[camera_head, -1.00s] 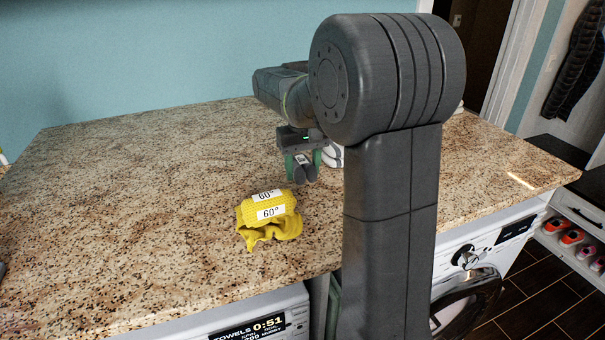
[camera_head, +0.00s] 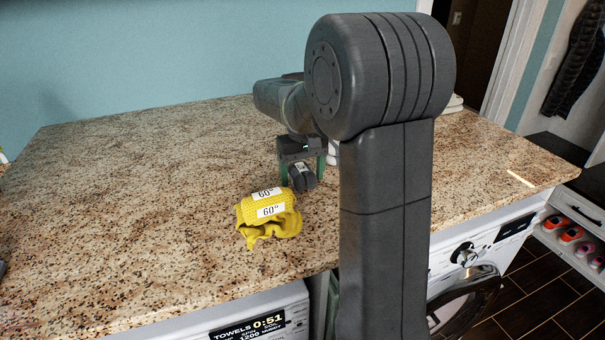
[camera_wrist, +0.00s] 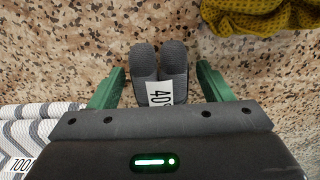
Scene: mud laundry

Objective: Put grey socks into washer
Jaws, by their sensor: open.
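The grey socks (camera_head: 303,178) lie on the granite counter as a small rolled pair with a white label. In the wrist view the grey socks (camera_wrist: 174,66) sit between the two green fingers of my gripper (camera_wrist: 159,88), with a gap on each side. My gripper (camera_head: 302,172) is open and low over the socks, pointing down. The washer (camera_head: 462,280) stands under the counter at the right, with its round door partly hidden behind my arm. Its door seems to stand ajar.
A yellow cloth (camera_head: 268,216) labelled 60° lies just left of the socks, close to my gripper. A white and grey striped textile (camera_wrist: 40,125) lies on the other side. A second machine (camera_head: 250,322) shows "TOWELS 0:51". The counter's left side (camera_head: 130,190) is clear.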

